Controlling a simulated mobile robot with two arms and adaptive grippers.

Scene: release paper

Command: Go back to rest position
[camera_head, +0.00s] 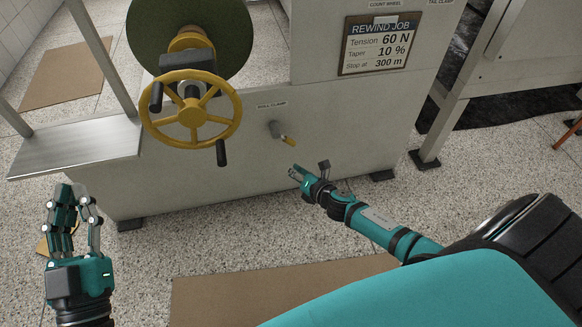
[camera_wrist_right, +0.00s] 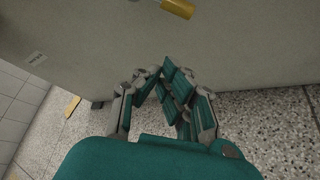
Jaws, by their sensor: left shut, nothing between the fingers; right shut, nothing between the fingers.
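My left gripper (camera_head: 74,192) is at the lower left of the head view, pointing up, shut and empty, in front of the machine's metal shelf. My right gripper (camera_head: 296,174) reaches in from the right, shut and empty, close to the grey machine front. It lies just below the roll clamp lever (camera_head: 288,140), apart from it. In the right wrist view my right gripper (camera_wrist_right: 165,72) has its fingers together, with the lever's yellow handle (camera_wrist_right: 178,8) beyond them at the top edge.
The grey machine (camera_head: 330,110) carries a yellow handwheel (camera_head: 192,112), a dark green roll disc (camera_head: 225,25) and a rewind job sign (camera_head: 380,44). A metal shelf (camera_head: 75,145) juts out at left. A brown mat (camera_head: 230,295) lies on the speckled floor. A table leg (camera_head: 437,130) stands at right.

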